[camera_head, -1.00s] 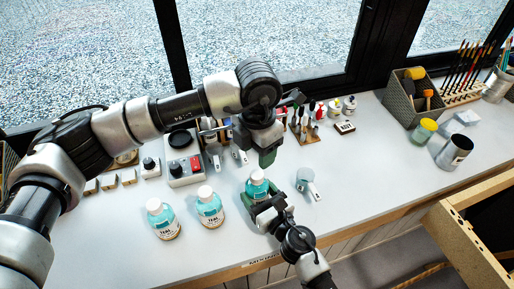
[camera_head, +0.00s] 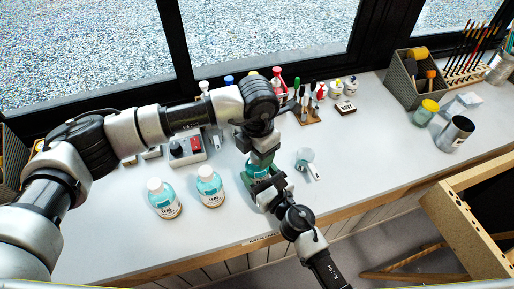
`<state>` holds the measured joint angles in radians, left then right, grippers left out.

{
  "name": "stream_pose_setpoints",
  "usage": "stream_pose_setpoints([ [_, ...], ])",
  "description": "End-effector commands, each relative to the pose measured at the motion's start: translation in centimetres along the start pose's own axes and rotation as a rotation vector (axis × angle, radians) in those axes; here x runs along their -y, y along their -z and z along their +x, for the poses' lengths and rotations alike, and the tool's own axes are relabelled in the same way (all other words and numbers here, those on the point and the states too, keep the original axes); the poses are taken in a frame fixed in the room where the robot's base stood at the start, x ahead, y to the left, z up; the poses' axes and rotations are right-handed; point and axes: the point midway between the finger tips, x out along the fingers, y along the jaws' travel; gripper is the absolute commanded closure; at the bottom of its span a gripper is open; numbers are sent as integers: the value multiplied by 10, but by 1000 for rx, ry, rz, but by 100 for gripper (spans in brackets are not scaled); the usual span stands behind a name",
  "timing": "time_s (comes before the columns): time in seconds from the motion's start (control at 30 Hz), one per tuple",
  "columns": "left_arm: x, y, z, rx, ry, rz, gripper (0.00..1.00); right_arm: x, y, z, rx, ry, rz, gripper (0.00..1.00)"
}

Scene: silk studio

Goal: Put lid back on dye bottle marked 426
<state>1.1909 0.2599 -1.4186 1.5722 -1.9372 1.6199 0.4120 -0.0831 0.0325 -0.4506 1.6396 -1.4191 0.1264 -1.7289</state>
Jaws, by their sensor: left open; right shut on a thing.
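A teal dye bottle (camera_head: 255,171) stands near the front of the white table; its number cannot be read. My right gripper (camera_head: 261,186) is shut around its body from the front. My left gripper (camera_head: 260,160) is open, pointing down right over the bottle's top. It hides the bottle's neck and white lid, so I cannot tell whether its fingers touch the lid. Two similar teal bottles with white caps, the left one (camera_head: 164,203) and the right one (camera_head: 211,190), stand to the left; their numbers are too small to read.
A round-ended tool with a white handle (camera_head: 308,164) lies right of the held bottle. A grey box with a red switch (camera_head: 187,150) stands behind. Small coloured bottles and a tool block (camera_head: 307,113) are further back. A metal cup (camera_head: 456,133) stands right. The front right table is clear.

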Motion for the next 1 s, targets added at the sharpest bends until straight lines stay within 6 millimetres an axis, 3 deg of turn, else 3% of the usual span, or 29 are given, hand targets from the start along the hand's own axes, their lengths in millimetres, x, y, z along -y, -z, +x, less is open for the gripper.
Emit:
stream_pose_setpoints([
  [0.03, 0, 0, 0, 0, 0, 0, 46, 0, 0, 0, 0, 0, 0, 100],
  [0.33, 0, 0, 0, 0, 0, 0, 92, 0, 0, 0, 0, 0, 0, 100],
  [0.57, 0, 0, 0, 0, 0, 0, 95, 0, 0, 0, 0, 0, 0, 100],
  [0.6, 0, 0, -1, 0, 0, 0, 62, 0, 0, 0, 0, 0, 0, 100],
  [0.77, 0, 0, -1, 0, 0, 0, 38, 0, 0, 0, 0, 0, 0, 100],
  [1.0, 0, 0, -1, 0, 0, 0, 37, 0, 0, 0, 0, 0, 0, 100],
])
